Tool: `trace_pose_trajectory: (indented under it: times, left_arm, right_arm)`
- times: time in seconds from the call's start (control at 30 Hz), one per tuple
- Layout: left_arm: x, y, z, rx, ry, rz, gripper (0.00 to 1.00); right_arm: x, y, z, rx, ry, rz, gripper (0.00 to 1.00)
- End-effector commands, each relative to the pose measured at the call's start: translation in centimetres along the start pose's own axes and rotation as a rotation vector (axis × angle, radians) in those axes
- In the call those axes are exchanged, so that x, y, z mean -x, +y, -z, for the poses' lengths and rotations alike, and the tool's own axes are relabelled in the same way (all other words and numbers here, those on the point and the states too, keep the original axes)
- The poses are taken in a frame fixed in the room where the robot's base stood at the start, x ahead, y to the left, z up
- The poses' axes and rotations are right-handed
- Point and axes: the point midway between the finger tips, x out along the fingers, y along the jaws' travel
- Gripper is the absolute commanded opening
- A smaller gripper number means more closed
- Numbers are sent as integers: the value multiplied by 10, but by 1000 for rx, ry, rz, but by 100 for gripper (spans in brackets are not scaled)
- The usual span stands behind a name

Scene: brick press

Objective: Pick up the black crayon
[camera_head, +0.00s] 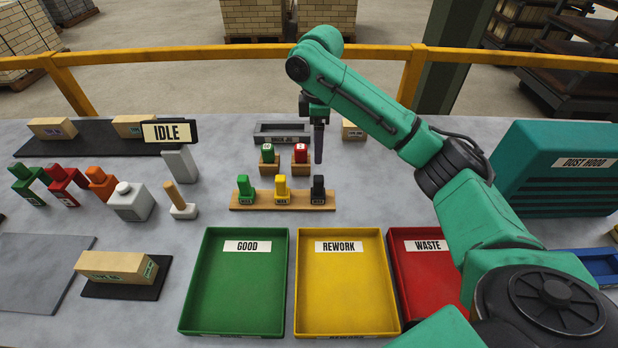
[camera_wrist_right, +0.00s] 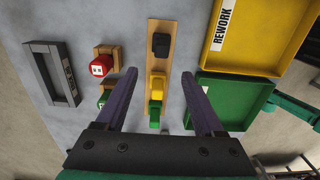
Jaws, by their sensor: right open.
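The black crayon (camera_head: 318,188) stands at the right end of a wooden rack (camera_head: 262,207), beside the yellow crayon (camera_head: 281,189) and the green crayon (camera_head: 244,189). My right gripper (camera_head: 319,160) points down above and behind the black crayon, apart from it. In the right wrist view its two fingers (camera_wrist_right: 159,73) are spread and empty. There the black crayon (camera_wrist_right: 160,46) lies just past the fingertips, and the yellow crayon (camera_wrist_right: 156,87) is between the fingers. My left gripper is not in view.
Small green (camera_head: 268,155) and red (camera_head: 300,153) stamps on blocks stand behind the rack, with a grey frame (camera_head: 283,130) farther back. The green GOOD (camera_head: 188,290), yellow REWORK (camera_head: 391,290) and red WASTE (camera_head: 402,275) trays lie in front.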

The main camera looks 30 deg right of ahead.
Motion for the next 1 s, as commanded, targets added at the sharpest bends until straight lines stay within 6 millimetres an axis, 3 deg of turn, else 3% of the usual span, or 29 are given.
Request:
trace_pose_trajectory:
  times: [0.03, 0.27, 0.47, 0.6, 0.87, 1.0]
  left_arm:
    - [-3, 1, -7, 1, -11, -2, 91]
    - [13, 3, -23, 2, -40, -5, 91]
    - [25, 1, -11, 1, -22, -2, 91]
    - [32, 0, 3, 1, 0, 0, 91]
    - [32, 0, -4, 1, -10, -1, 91]
    - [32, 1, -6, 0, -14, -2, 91]
  right_arm:
    - [-16, -1, 0, 1, -2, 7, 70]
    - [-66, 0, 0, -1, -1, 4, 70]
    - [-92, 3, 0, -1, -1, 3, 70]
    - [-120, 6, -1, 0, -1, 2, 70]
    - [-130, 6, 0, 1, 0, -1, 70]
    - [-129, 6, 0, 0, 1, -1, 16]
